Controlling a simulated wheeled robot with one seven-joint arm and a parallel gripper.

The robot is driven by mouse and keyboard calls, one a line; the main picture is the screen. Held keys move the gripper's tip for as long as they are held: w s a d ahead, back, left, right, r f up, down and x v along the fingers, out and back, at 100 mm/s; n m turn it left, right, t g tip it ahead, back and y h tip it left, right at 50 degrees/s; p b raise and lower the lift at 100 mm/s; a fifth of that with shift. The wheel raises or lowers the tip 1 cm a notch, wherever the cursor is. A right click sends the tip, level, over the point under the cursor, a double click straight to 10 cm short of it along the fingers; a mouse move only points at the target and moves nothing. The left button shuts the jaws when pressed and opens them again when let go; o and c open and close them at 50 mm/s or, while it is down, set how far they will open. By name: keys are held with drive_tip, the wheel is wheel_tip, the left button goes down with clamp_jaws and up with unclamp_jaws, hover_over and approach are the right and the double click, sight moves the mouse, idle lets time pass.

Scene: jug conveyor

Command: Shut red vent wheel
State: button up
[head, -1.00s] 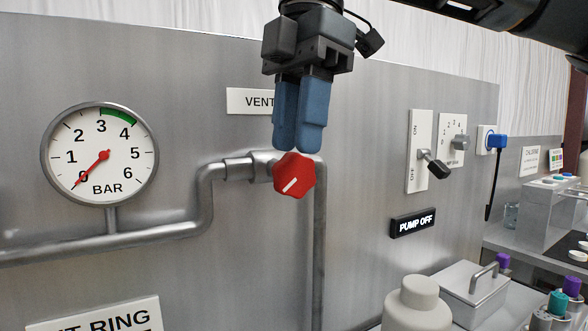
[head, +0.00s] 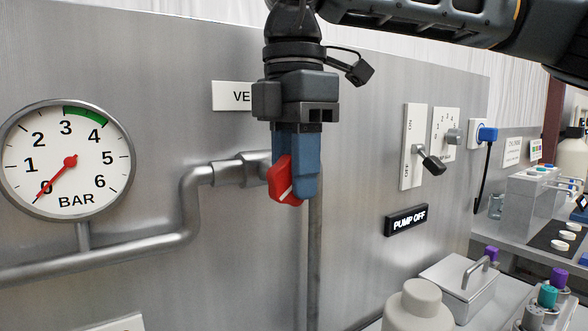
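The red vent wheel (head: 280,184), with a white line on its face, sits on the pipe fitting under the VENT label (head: 232,96). The label is partly covered by my gripper. My gripper (head: 298,194) points down at the wheel, with its blue fingers overlapping it in the head view. The right finger hides the wheel's right part, and the red shows in front of the left finger's lower end. I cannot tell whether the fingers are shut on the wheel. The gauge (head: 66,160) has its red needle at about 0 BAR.
A grey pipe (head: 150,242) runs left below the gauge. A pale jug (head: 417,308) and a metal box with a handle (head: 465,283) stand below right.

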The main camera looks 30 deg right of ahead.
drive_tip(key=shift+f, duration=0.4)
drive_tip(key=shift+c, duration=0.3)
clamp_jaws()
